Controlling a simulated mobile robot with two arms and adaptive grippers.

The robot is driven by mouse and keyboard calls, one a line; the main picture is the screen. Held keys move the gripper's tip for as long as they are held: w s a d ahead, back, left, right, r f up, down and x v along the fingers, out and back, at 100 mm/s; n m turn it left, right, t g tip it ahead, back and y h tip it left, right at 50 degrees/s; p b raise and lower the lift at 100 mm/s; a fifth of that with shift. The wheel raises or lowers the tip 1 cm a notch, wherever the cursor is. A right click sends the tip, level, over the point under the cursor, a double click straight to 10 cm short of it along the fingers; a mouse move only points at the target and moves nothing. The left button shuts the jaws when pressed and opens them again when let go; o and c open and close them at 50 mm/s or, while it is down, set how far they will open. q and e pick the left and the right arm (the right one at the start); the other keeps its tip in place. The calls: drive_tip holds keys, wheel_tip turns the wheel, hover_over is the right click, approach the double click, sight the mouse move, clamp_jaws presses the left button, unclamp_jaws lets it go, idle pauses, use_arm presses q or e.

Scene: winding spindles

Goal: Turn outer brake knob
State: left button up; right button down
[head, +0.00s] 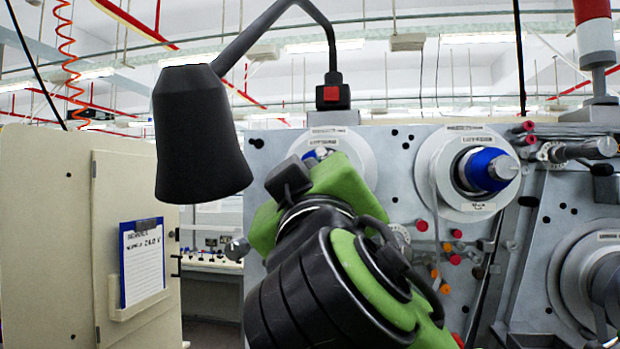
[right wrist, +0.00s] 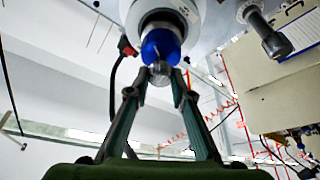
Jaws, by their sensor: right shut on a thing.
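The spindle at the left of the grey machine panel has a white disc (head: 364,150) and a blue hub (head: 320,152), both mostly hidden behind my right arm. In the right wrist view, the blue hub (right wrist: 161,46) ends in a round silver brake knob (right wrist: 160,73). My right gripper (right wrist: 158,80) has its two fingers on either side of this knob, shut on it. The head view hides its fingertips behind my green and black wrist. My left gripper is not in view.
A second spindle with a blue hub (head: 484,168) stands to the right, with coloured pegs below. A black lamp shade (head: 200,135) hangs left of my arm. A beige cabinet with a blue clipboard (head: 142,262) stands at the left.

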drive_tip(key=shift+d+r+n+g+y+p, duration=0.1)
drive_tip(key=shift+n+g+y+p, duration=0.5)
drive_tip(key=shift+n, duration=1.85)
drive_tip(key=shift+d+r+n+g+y+p, duration=0.15)
drive_tip(key=shift+n+g, duration=0.85)
drive_tip(key=shift+n, duration=1.5)
drive_tip(key=shift+a+r+n+g+y+p, duration=0.1)
drive_tip(key=shift+n+g+y+p, duration=0.45)
drive_tip(key=shift+n, duration=1.9)
drive_tip(key=shift+g, duration=0.35)
drive_tip(key=c, duration=1.8)
unclamp_jaws()
drive_tip(key=shift+w+d+f, duration=0.1)
drive_tip(key=shift+w+f, duration=0.05)
drive_tip(key=shift+w, duration=0.05)
